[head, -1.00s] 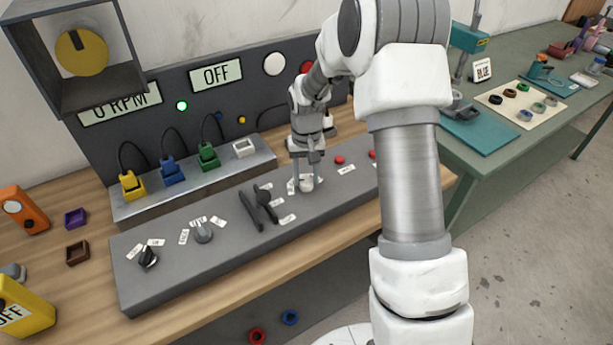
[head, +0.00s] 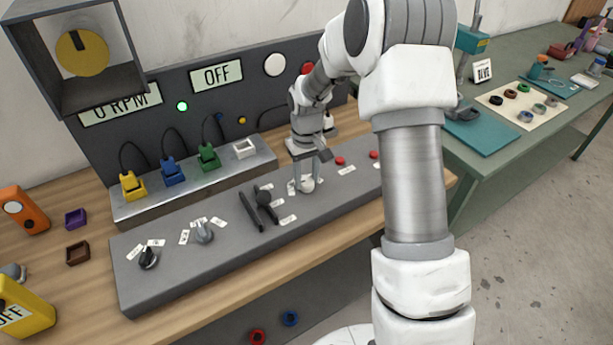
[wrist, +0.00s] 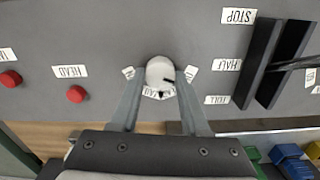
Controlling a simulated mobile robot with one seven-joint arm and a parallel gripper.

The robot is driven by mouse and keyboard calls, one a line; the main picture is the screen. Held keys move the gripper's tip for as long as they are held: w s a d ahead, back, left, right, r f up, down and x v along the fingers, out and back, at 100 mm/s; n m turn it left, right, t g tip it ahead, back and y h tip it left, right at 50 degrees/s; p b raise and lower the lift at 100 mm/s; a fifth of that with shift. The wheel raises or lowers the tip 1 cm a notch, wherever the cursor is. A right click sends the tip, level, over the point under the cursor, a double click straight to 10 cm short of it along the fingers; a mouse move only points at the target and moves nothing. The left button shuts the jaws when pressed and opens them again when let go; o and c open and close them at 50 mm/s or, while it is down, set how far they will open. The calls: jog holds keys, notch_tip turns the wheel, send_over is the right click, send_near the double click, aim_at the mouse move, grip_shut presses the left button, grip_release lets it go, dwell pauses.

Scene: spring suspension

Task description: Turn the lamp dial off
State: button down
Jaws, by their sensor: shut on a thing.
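A white round dial (head: 307,185) stands on the sloped grey console, with small white labels around it. It also shows in the wrist view (wrist: 160,71), with a dark mark on its side toward my gripper. My gripper (wrist: 160,84) points down at the dial and is shut on it, one finger on each side. The gripper also shows in the head view (head: 305,184). One label lies close by the dial between the fingers, and the fingers partly cover the labels on both sides. I cannot read the dial's setting for certain.
The back panel has an OFF display (head: 217,75) and a pale round lamp (head: 275,64).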

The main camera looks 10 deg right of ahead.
aim_at(306, 181)
jog(key=shift+c, duration=1.9)
grip_release()
jog(key=shift+r, duration=0.1)
notch_tip(306, 181, up, 17)
jog(key=shift+r+p, duration=0.15)
jog(key=shift+p, duration=0.2)
